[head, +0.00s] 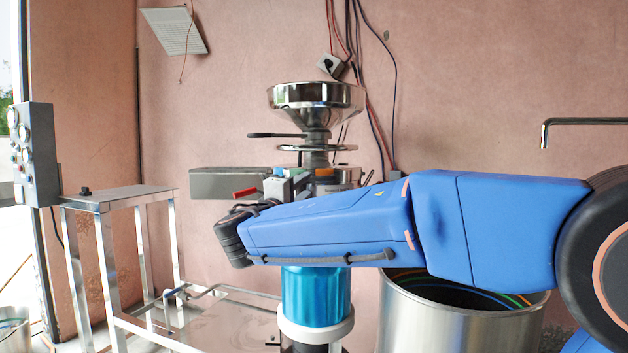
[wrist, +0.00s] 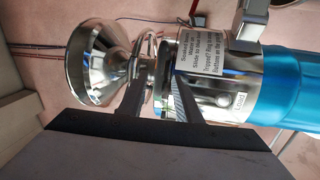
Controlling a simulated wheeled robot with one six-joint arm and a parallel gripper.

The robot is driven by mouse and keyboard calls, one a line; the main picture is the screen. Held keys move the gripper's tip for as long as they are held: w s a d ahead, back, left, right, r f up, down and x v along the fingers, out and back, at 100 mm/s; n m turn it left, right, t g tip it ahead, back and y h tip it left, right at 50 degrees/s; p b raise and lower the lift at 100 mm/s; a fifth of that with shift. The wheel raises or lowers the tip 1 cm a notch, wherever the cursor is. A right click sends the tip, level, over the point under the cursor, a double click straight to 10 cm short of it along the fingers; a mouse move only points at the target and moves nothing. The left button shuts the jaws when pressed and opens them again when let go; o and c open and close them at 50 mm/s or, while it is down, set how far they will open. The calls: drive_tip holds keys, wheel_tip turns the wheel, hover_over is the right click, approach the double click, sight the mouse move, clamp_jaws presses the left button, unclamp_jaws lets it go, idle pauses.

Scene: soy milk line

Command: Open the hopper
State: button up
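The hopper (head: 316,100) is a shiny steel funnel on top of the grinder, upright in the head view. A black lever handle (head: 275,135) sticks out to the left from the neck below it. In the wrist view the hopper (wrist: 98,62) lies sideways at the left. My gripper (wrist: 158,88) shows there with its two fingers apart, in front of the steel neck and housing under the hopper. I see nothing clearly held between them. I cannot tell whether they touch the machine. The lever is not clear in the wrist view. In the head view my blue arm hides part of the machine.
The grinder's blue motor body (head: 316,297) stands below my arm. A large steel pot (head: 455,325) is at the right. A metal frame stand (head: 115,200) and a grey control box (head: 35,155) are at the left. Cables (head: 375,100) hang on the wall behind.

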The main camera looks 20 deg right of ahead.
sight(313, 180)
drive_tip(key=x, duration=0.7)
drive_tip(key=shift+w+d+r, duration=0.1)
drive_tip(key=shift+w+d, duration=0.1)
clamp_jaws()
